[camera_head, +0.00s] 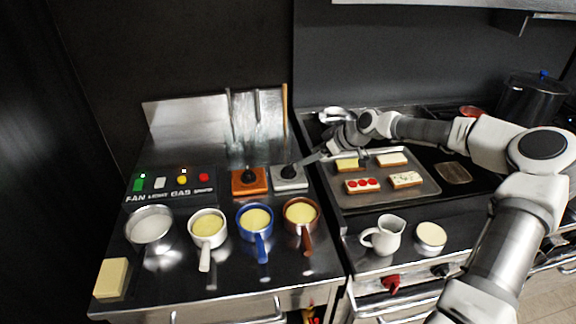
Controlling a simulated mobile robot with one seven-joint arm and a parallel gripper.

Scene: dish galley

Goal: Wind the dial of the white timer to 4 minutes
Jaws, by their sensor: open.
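The white timer (291,184) sits on the dark counter near its right edge, beside an orange timer (237,188). A round black dial shows on top of the white timer; its marks and pointer are too small to read. My gripper (304,161) reaches in from the right, with its fingertips just right of and close to the dial. It is open, and nothing shows between the fingers. I cannot tell whether a fingertip touches the dial.
Several pans stand in front, among them a blue pan (243,222) and a brown pan (289,216). Left is a button panel (160,197). A tray (432,186) with topped bread slices lies under my arm. A white jug (391,237) stands in front of it.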

